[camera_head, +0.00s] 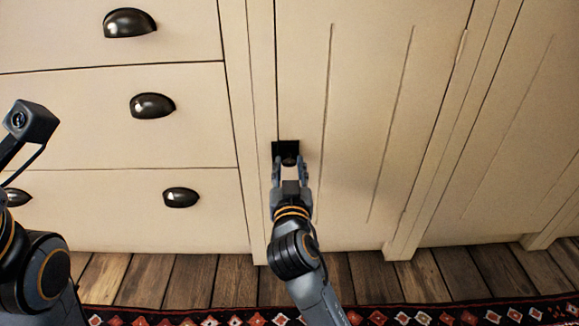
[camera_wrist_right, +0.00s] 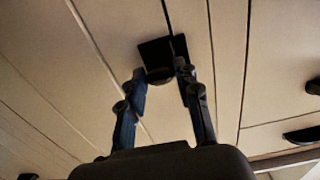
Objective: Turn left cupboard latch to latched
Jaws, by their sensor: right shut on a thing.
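The left cupboard latch (camera_head: 285,147) is a small black square plate with a dark rounded knob (camera_head: 290,160), at the left edge of the cream cupboard door (camera_head: 370,100). My right gripper (camera_head: 289,166) reaches up from below and is shut on the knob. In the right wrist view the black plate (camera_wrist_right: 157,50) is at upper middle, with the knob (camera_wrist_right: 160,76) between my two fingertips. The fingers partly hide the knob, and I cannot tell its turn angle. Part of my left arm shows at the left edge of the head view; its gripper is out of view.
Cream drawers with dark cup handles (camera_head: 152,106) stand left of the door. Another panelled cupboard front (camera_head: 510,130) is at the right. Below are a wooden plank floor (camera_head: 150,280) and a red and black patterned rug (camera_head: 480,314).

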